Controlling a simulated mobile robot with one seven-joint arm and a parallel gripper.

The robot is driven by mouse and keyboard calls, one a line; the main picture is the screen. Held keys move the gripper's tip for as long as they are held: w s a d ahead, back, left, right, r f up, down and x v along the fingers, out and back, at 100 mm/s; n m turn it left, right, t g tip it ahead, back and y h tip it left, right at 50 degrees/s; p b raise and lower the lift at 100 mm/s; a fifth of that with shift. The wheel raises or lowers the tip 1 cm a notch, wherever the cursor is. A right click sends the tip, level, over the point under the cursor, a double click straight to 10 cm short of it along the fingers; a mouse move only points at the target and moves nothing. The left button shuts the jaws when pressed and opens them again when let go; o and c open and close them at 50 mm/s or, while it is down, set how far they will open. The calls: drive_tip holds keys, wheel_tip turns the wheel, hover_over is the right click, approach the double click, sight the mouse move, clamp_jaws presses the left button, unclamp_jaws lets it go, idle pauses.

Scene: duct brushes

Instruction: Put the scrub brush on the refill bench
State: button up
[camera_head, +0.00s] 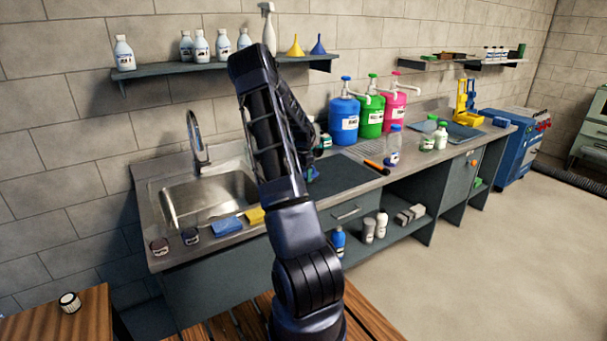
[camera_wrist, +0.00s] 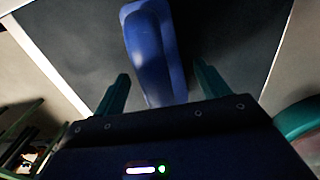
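The scrub brush (camera_wrist: 152,50) appears to be the blue, rounded, long object in the wrist view, on a dark mat (camera_wrist: 85,45). My gripper (camera_wrist: 160,85) is open, its two teal fingers apart with the brush's near end between them and gaps on both sides. In the head view my arm hides most of the gripper and brush; a bit of blue (camera_head: 311,174) shows beside the arm over the dark mat (camera_head: 345,172). The long grey bench (camera_head: 225,240) with the sink runs along the wall; which part is the refill bench is not marked.
Blue, green and pink pump jugs (camera_head: 370,115) stand behind the mat. A sink (camera_head: 205,195), blue sponge (camera_head: 227,226) and small jars are left.

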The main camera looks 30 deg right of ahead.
drive_tip(key=shift+r, duration=0.1)
wheel_tip(320, 180, up, 12)
drive_tip(key=shift+f, duration=0.1)
drive_tip(key=shift+a+r, duration=0.15)
drive_tip(key=shift+r, duration=0.1)
drive_tip(key=s+a+r+n+t+y, duration=0.1)
drive_tip(key=s+a+r+n, duration=0.2)
drive_tip(key=s+a+r, duration=0.4)
drive_tip(key=s+a+r+n+t, duration=0.1)
drive_tip(key=s+a+r+n, duration=0.25)
drive_tip(key=a, duration=0.45)
drive_tip(key=s+a+r+n+y, duration=0.1)
drive_tip(key=s+a+r+n, duration=0.1)
drive_tip(key=s+a+r, duration=0.35)
drive_tip(key=s+a+r+n+t+h, duration=0.1)
drive_tip(key=s+a+n, duration=0.3)
drive_tip(key=s+a, duration=0.4)
drive_tip(key=s+a+r+n+t+h, duration=0.1)
drive_tip(key=s+a+n, duration=0.4)
drive_tip(key=s+a, duration=0.4)
drive_tip(key=s, duration=0.5)
drive_tip(key=shift+a+r+t, duration=0.15)
drive_tip(key=shift+a+t, duration=0.05)
drive_tip(key=shift+t, duration=0.1)
